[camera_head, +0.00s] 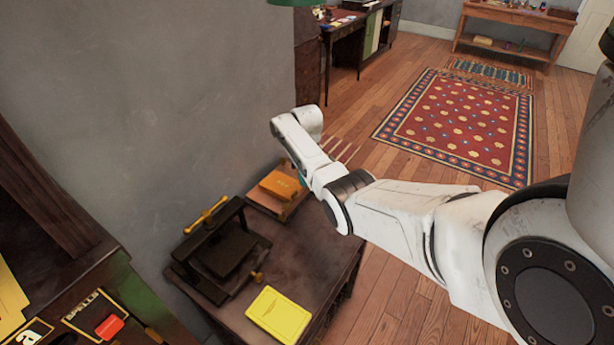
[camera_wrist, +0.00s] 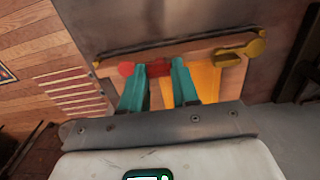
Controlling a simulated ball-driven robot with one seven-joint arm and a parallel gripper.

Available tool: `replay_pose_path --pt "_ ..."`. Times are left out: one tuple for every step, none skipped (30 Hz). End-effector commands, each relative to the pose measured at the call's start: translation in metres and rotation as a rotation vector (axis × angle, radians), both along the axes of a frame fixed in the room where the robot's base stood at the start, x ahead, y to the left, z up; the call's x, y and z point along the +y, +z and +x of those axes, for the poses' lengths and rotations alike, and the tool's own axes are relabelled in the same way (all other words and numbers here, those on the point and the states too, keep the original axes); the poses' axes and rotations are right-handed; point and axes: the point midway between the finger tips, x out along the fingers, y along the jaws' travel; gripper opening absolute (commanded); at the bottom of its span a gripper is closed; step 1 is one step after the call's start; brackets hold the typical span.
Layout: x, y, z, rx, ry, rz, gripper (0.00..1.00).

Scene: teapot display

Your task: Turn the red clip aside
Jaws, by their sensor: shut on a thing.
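The red clip (camera_wrist: 126,69) shows in the wrist view as a small rounded red end beside my left finger, with more red between the fingers. My gripper (camera_wrist: 158,67) has two teal fingers closed around the red part, near the edge of a wooden piece. A brass-coloured catch (camera_wrist: 240,52) with a reddish part beside it lies to the right. In the head view my arm reaches over the small table, and its wrist hides the clip and most of the gripper.
An orange book (camera_head: 282,186) lies on a wooden piece at the table's back; its orange also shows in the wrist view (camera_wrist: 207,84). A black press (camera_head: 225,250) with a brass handle and a yellow book (camera_head: 278,315) stand on the dark table (camera_head: 330,262). A grey wall is behind.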

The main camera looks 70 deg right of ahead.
Motion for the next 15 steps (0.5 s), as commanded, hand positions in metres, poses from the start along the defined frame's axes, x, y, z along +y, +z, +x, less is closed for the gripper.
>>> replay_pose_path --pt "-0.0004 0.0011 0.0003 -0.001 -0.001 0.0 0.0" --pt "-0.0004 0.0011 0.0003 -0.001 -0.001 0.0 0.0" --pt "-0.0004 0.0011 0.0003 -0.001 -0.001 0.0 0.34" --pt "-0.0004 0.0011 0.0003 -0.001 -0.001 0.0 0.36" --pt "-0.0004 0.001 0.0003 -0.001 0.0 0.0 0.39" --pt "-0.0003 0.0009 0.0003 -0.001 0.0 0.0 0.43" --pt "-0.0003 0.0008 0.0002 -0.001 0.0 0.0 0.46" --pt "-0.0003 0.0008 0.0002 -0.001 0.0 0.0 0.49" --pt "-0.0003 0.0007 0.0002 -0.001 0.0 0.0 0.53" --pt "-0.0003 0.0006 0.0002 -0.001 0.0 0.0 0.55" --pt "-0.0002 0.0006 0.0001 -0.001 0.0 0.0 0.55" --pt "-0.0002 0.0005 0.0001 -0.001 0.0 0.0 0.55" --pt "-0.0002 0.0005 0.0001 -0.001 0.0 0.0 0.55" --pt "-0.0002 0.0004 0.0001 -0.001 0.0 0.0 0.55" --pt "-0.0002 0.0004 0.0001 -0.001 0.0 0.0 0.55"
